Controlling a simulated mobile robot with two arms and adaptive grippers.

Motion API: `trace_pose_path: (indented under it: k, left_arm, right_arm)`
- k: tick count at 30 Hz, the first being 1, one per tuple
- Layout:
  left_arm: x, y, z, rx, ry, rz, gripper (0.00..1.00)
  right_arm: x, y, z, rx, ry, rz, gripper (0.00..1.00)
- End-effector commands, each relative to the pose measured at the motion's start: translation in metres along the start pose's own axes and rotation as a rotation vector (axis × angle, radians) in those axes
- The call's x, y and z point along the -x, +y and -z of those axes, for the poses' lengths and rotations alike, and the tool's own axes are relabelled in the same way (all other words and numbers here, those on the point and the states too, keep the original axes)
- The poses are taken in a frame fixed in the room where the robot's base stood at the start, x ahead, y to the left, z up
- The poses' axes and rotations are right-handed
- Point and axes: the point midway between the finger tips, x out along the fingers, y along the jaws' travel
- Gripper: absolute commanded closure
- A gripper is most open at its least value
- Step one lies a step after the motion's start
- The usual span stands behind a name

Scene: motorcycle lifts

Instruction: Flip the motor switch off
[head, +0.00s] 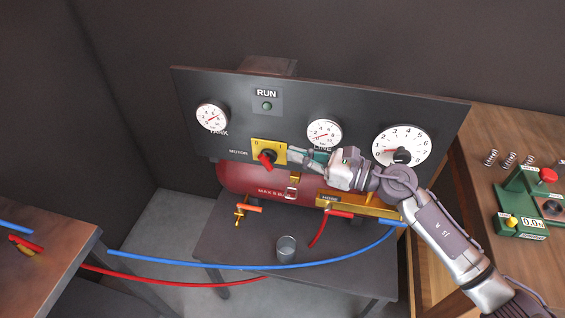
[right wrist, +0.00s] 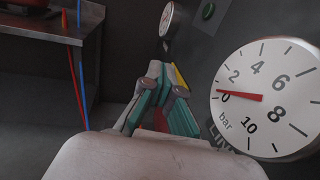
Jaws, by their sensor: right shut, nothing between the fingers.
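The motor switch is a yellow plate (head: 257,144) with a red and black handle (head: 266,159), beside the MOTOR label on the dark panel in the head view. A "0" shows at the plate's upper left, and the red handle end points down and slightly left. My right gripper (head: 291,156) is shut and empty, with its tips at the plate's right edge, close to the handle; I cannot tell whether they touch. In the right wrist view the shut fingers (right wrist: 157,72) hide most of the switch, and a strip of the yellow plate (right wrist: 179,76) shows behind them. My left gripper is out of view.
The panel carries a RUN lamp (head: 267,106), a tank gauge (head: 212,117), a line gauge (head: 324,133) and a large dial (head: 403,146). A red tank (head: 235,178) sits below. A metal cup (head: 286,248) stands on the dark table. Blue and red hoses cross in front.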

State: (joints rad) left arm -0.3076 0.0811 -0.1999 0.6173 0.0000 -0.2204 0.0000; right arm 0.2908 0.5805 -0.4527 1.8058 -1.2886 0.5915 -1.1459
Motion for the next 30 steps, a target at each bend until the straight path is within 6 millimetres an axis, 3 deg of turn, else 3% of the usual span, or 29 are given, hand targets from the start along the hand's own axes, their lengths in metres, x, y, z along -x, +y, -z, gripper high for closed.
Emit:
trace_pose_path:
  k: [5, 12, 30]
  left_arm:
    - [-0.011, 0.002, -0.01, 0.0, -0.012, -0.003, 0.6]
    - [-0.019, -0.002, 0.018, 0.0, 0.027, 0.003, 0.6]
    - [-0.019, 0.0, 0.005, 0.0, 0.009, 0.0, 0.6]
  right_arm:
    - [0.033, 0.0, -0.014, 0.003, 0.002, 0.002, 1.0]
    - [0.06, 0.002, -0.03, 0.001, 0.001, 0.0, 1.0]
    - [0.065, 0.002, -0.035, -0.001, 0.0, 0.0, 1.0]
